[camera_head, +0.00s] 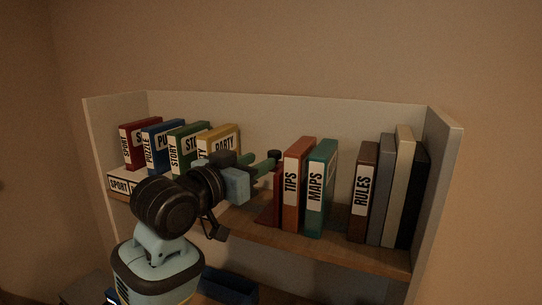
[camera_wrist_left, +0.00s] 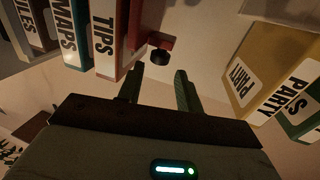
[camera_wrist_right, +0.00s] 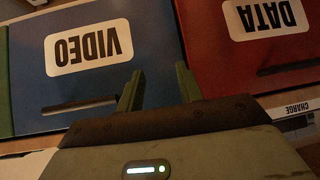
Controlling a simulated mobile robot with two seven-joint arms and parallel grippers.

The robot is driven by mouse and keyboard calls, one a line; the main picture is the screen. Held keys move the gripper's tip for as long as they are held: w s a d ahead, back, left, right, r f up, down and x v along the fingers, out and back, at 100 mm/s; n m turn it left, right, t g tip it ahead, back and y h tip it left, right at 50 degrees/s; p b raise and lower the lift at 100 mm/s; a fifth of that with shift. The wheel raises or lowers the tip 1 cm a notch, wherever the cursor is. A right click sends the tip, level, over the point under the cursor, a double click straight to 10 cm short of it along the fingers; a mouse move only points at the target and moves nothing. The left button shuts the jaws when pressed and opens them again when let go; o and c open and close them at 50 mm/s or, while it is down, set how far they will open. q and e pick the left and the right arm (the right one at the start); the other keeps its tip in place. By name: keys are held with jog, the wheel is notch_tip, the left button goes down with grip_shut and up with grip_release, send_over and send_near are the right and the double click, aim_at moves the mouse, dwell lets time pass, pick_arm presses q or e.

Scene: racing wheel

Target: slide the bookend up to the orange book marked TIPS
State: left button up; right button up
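The dark red bookend (camera_head: 276,200) stands on the shelf just left of the orange TIPS book (camera_head: 298,185); I cannot tell whether they touch. In the left wrist view the bookend (camera_wrist_left: 155,28) carries a black knob (camera_wrist_left: 160,56), and the TIPS book (camera_wrist_left: 108,45) is left of it. My left gripper (camera_head: 270,161) reaches over the shelf from the left. Its fingers (camera_wrist_left: 160,74) are apart and empty, with the knob just beyond the tips. My right gripper (camera_wrist_right: 157,82) is open and empty, in its own wrist view only.
A green MAPS book (camera_head: 320,190) stands right of TIPS, then RULES (camera_head: 363,195) and several unlabelled books. SPORT, PUZZLE, STORY and PARTY (camera_head: 225,140) stand at left. My right gripper is by a blue VIDEO box (camera_wrist_right: 95,80) and a red DATA box (camera_wrist_right: 240,75).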

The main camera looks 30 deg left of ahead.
aim_at(270, 156)
pick_arm(q)
jog(key=shift+w+d, duration=0.25)
jog(key=shift+w, duration=1.1)
jog(key=shift+w+d, duration=0.2)
jog(key=shift+w, duration=1.1)
jog(key=shift+c, duration=0.3)
grip_shut()
